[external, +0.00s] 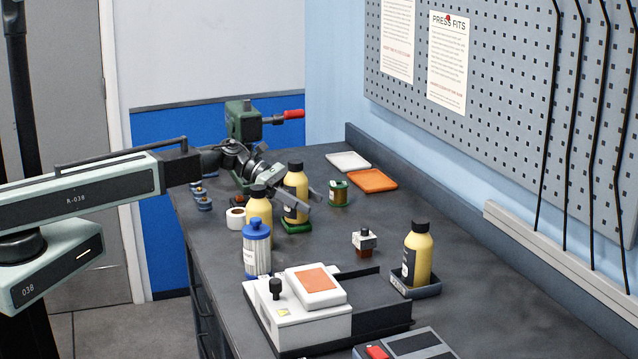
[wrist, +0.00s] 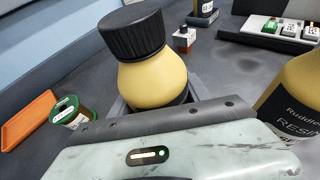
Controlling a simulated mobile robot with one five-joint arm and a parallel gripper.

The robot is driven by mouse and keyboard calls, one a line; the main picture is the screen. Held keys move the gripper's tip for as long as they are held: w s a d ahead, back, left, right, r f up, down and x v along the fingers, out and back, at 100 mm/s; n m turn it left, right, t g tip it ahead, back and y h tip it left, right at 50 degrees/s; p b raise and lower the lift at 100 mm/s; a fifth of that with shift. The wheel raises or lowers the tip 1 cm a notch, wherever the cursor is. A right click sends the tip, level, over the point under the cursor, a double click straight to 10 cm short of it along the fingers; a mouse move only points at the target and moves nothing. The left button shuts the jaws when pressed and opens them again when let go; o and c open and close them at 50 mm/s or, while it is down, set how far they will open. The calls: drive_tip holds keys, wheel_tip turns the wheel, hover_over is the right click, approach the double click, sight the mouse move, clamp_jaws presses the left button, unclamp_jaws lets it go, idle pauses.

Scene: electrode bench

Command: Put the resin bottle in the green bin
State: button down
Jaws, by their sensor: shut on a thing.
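My gripper (external: 306,200) is shut around a yellow bottle with a black cap (external: 295,182). The bottle is upright, and in the wrist view (wrist: 150,80) its cap and shoulder rise above my gripper. A similar yellow bottle (external: 260,208) stands to the left; a bottle at the right edge of the wrist view (wrist: 296,105) has a label reading RESIN. The held bottle's label is mostly hidden.
Another yellow bottle (external: 418,255) stands in a dark grey tray (external: 415,290). A blue-capped bottle (external: 257,250) and a white device (external: 300,310) are near the front. A green spool (external: 340,192), orange tray (external: 373,181) and white tray (external: 348,161) lie behind.

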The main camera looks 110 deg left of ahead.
drive_tip(key=shift+f, duration=0.2)
drive_tip(key=c, duration=0.5)
unclamp_jaws()
drive_tip(key=shift+r, duration=0.3)
drive_tip(key=shift+r+p, duration=0.7)
drive_tip(key=shift+p, duration=0.25)
drive_tip(key=p+v, duration=0.3)
drive_tip(key=v, duration=0.8)
drive_tip(key=shift+s+f+p, duration=0.15)
drive_tip(key=shift+s+p, duration=0.25)
drive_tip(key=shift+s, duration=0.1)
